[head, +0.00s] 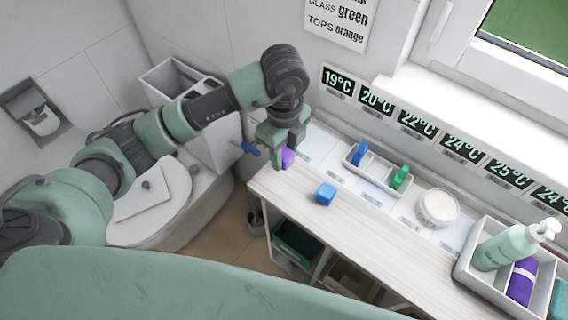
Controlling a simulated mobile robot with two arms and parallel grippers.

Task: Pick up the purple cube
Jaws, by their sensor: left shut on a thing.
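The purple cube (288,158) shows at the far left end of the white cart top (262,182). My left gripper (281,155) reaches down over it and is shut on it. The fingers hide part of the cube. I cannot tell whether the cube touches the cart top or hangs just above it. My right gripper is not in view.
A blue cube (325,194) lies to the right on the cart top. Another tray (467,271) holds a pump bottle (507,247). The front middle is clear.

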